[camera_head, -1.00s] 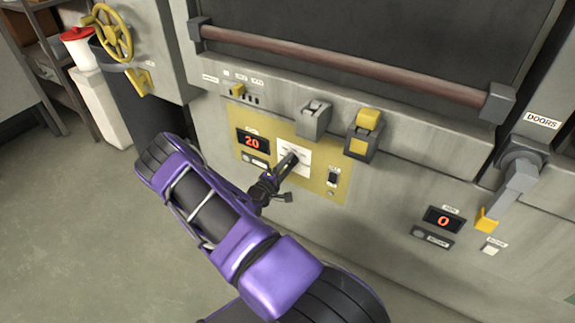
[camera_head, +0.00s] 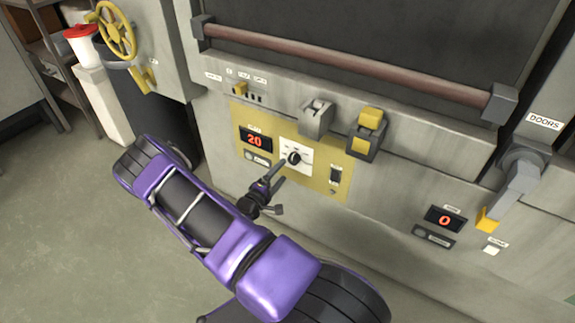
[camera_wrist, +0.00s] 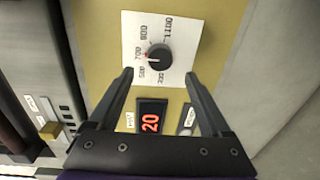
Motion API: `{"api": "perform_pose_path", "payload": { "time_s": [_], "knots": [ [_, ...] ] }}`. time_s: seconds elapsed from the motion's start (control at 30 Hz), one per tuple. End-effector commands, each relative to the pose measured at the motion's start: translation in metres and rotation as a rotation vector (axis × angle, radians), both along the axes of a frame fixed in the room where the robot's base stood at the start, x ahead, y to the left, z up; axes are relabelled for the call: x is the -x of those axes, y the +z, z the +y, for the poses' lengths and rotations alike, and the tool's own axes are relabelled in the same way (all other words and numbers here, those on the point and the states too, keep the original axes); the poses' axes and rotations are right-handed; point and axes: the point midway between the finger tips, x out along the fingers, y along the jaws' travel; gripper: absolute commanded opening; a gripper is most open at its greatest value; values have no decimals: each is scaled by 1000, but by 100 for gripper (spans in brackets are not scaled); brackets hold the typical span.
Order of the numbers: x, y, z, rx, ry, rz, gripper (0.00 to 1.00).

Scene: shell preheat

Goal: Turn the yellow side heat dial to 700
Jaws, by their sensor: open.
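The heat dial is a black knob (camera_head: 294,158) on a white plate (camera_head: 303,146) in the yellow panel (camera_head: 321,185).
A small switch (camera_head: 335,176) sits right of the dial. Grey and yellow levers (camera_head: 317,118) (camera_head: 366,133) jut out above. A second display (camera_head: 445,219) reads 0 at the right, by the doors lever (camera_head: 515,185). A yellow handwheel (camera_head: 117,30) is at the upper left.

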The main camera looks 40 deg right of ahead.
Motion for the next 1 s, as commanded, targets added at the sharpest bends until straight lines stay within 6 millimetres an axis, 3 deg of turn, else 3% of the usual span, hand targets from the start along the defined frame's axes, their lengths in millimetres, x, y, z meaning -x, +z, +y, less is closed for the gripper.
{"api": "perform_pose_path", "payload": {
  "time_s": [0.2, 0.43, 0.63, 1.0],
  "knots": [
    [21, 4, 52, -2, 3, 2, 82],
    [37, 7, 89, -1, 2, -1, 82],
    [44, 8, 102, -1, -1, 0, 82],
    [44, 8, 103, 0, -1, 0, 82]
  ]
}}
